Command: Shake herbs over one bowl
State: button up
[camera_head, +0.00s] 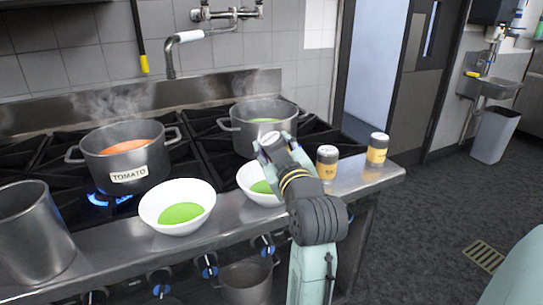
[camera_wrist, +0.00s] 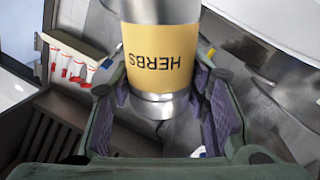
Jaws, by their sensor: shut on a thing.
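My gripper (camera_wrist: 165,95) is shut on the herbs shaker (camera_wrist: 162,58), a metal-ended cylinder with a yellow label. Its HERBS lettering reads upside down in the wrist view. In the head view my gripper (camera_head: 272,148) is above the back edge of the right white bowl (camera_head: 246,176), in front of the rear pot. My arm hides part of that bowl, which has green soup in it. The left white bowl (camera_head: 150,212), also with green soup, is in full view on the steel counter edge. No falling herbs can be made out.
Two more shakers, one (camera_head: 327,163) close right of my gripper and one (camera_head: 377,149) farther right, stand on the counter. A TOMATO pot (camera_head: 128,176) steams over a blue flame. A pot of green soup (camera_head: 240,140) is behind my gripper. An empty-looking metal pot (camera_head: 35,235) stands left.

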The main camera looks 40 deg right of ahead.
jog(key=n+b, duration=0.1)
jog(key=f+n+b, duration=0.1)
jog(key=n, duration=0.1)
jog(key=shift+s+d, duration=0.15)
jog(key=shift+d, duration=0.15)
jog(key=n+b, duration=0.1)
jog(key=n, duration=0.1)
jog(key=r+n, duration=0.1)
jog(key=n, duration=0.1)
jog(key=shift+s+d+b, duration=0.1)
jog(key=shift+d+b, duration=0.1)
jog(key=shift+b, duration=0.15)
jog(key=n, duration=0.1)
jog(key=n+b, duration=0.1)
jog(key=n, duration=0.2)
jog(key=shift+s+d+r, duration=0.1)
jog(key=shift+d+r, duration=0.1)
jog(key=shift+r, duration=0.1)
jog(key=shift+a+n+b, duration=0.15)
jog(key=shift+n+b, duration=0.65)
jog(key=shift+b, duration=0.05)
jog(key=n+b, duration=0.1)
jog(key=n, duration=0.2)
jog(key=shift+r+b, duration=0.4)
jog(key=n, duration=0.1)
jog(key=r+n+b, duration=0.1)
jog(key=n, duration=0.1)
jog(key=shift+w+a, duration=0.1)
jog(key=shift+w, duration=0.1)
